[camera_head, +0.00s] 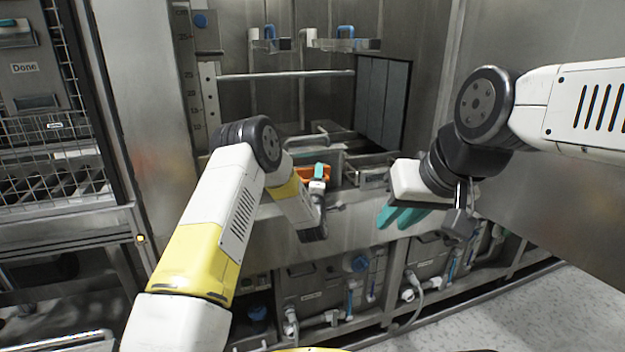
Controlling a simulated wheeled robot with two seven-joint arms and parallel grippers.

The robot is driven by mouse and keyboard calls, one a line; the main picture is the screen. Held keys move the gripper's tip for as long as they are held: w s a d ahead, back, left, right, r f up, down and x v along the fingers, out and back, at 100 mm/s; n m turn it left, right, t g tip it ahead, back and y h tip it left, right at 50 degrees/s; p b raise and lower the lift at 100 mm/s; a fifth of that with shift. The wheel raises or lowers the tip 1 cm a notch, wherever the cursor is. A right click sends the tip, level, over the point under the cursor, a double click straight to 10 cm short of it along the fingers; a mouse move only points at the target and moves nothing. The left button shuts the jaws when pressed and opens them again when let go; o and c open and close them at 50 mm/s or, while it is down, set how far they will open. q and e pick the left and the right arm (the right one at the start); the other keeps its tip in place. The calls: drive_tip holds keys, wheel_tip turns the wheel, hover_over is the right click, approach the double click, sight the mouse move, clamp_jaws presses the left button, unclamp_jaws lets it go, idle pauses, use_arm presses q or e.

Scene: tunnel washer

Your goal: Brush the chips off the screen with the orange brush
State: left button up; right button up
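An orange thing (305,173), likely the brush, shows at the middle of the view, over the open basin of the washer. My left gripper (319,171), with small teal fingers, is right at it and overlaps it in view; whether it grips it is too small to tell. My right gripper (401,216) hangs in front of the basin's front wall, right of the orange thing. Its two teal fingers are a little apart with nothing seen between them. The screen and chips cannot be made out; my arms hide part of the basin.
The washer's steel front wall (350,222) stands below the basin. A wire-mesh rack (45,130) is at left. Hoses and valves fill the space below; floor is clear at lower right.

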use_arm(q)
drive_tip(key=shift+w+d, duration=0.35)
drive_tip(key=shift+d, duration=0.6)
drive_tip(key=shift+w+d, duration=0.3)
drive_tip(key=shift+d, duration=0.7)
drive_tip(key=shift+w+d, duration=0.35)
drive_tip(key=shift+d, duration=0.6)
drive_tip(key=shift+a, duration=0.1)
drive_tip(key=shift+s+a, duration=0.2)
drive_tip(key=shift+a, duration=0.6)
drive_tip(key=shift+s+a, duration=0.25)
drive_tip(key=shift+a, duration=0.6)
drive_tip(key=shift+s+a, duration=0.2)
drive_tip(key=shift+a, duration=0.6)
drive_tip(key=shift+s+a, duration=0.3)
drive_tip(key=shift+a, duration=0.45)
drive_tip(key=shift+s+a, duration=0.25)
drive_tip(key=shift+a, duration=0.45)
drive_tip(key=shift+s+d, duration=0.35)
drive_tip(key=shift+s, duration=0.6)
drive_tip(key=shift+s+d, duration=0.4)
drive_tip(key=shift+s, duration=0.6)
drive_tip(key=shift+s+d, duration=0.35)
drive_tip(key=shift+s, duration=0.6)
